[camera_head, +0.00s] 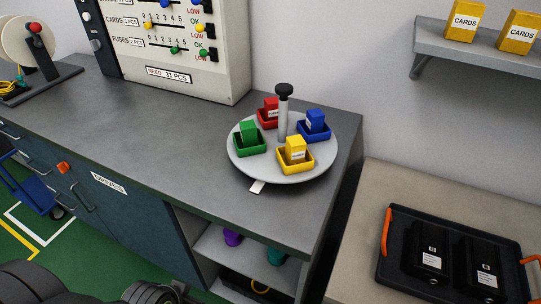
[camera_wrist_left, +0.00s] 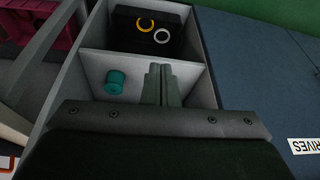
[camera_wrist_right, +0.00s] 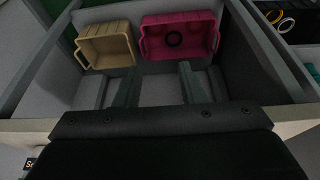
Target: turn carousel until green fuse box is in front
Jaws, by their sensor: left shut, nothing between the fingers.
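The carousel, a round light-grey disc (camera_head: 241,165) with a dark-knobbed post (camera_head: 283,105), stands on the grey bench in the head view. It bears four coloured trays with boxes. The green fuse box (camera_head: 248,130) is on the left side, and the yellow box (camera_head: 296,148) is at the front. The blue box (camera_head: 316,121) is at the right and the red box (camera_head: 271,106) at the back left. A white tab (camera_head: 257,187) sticks out at the front edge. My left gripper (camera_wrist_left: 161,68) is shut and empty; my right gripper (camera_wrist_right: 158,68) is open and empty. Both are away from the carousel.
A black tray (camera_head: 390,275) with orange handles lies on the lower right table. Shelf compartments show below the bench, with a teal spool (camera_wrist_left: 115,82). Magenta (camera_wrist_right: 180,38) and beige (camera_wrist_right: 107,45) bins lie below my right gripper.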

